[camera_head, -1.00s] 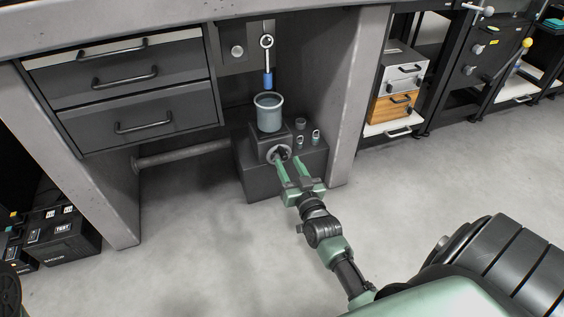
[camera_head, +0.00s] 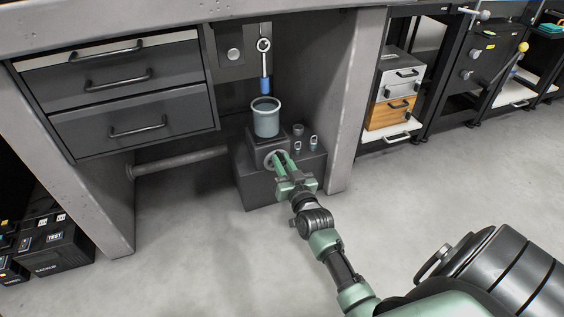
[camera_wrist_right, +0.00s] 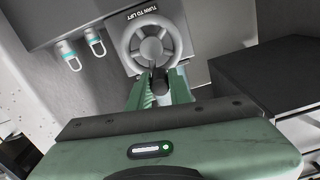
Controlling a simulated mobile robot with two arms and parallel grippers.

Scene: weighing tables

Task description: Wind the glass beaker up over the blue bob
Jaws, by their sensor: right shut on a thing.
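The blue bob (camera_head: 265,86) hangs from a rod with a ring, under the table. The glass beaker (camera_head: 266,118) stands upright on a dark lift block (camera_head: 247,153), below the bob. The bob's lower end shows close to the beaker's rim; I cannot tell whether it is inside. A grey handwheel (camera_head: 269,157) is on the block's front; it also shows in the right wrist view (camera_wrist_right: 135,40) under a "TURN TO LIFT" label. My right gripper (camera_head: 281,162) is shut on the wheel's dark knob (camera_wrist_right: 160,84). My left gripper is not in view.
Small weights (camera_head: 313,141) stand on the block right of the beaker. A table leg (camera_head: 357,100) rises to the right, and a drawer unit (camera_head: 130,110) hangs to the left. The grey floor in front is clear. Black battery boxes (camera_head: 50,248) sit at the lower left.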

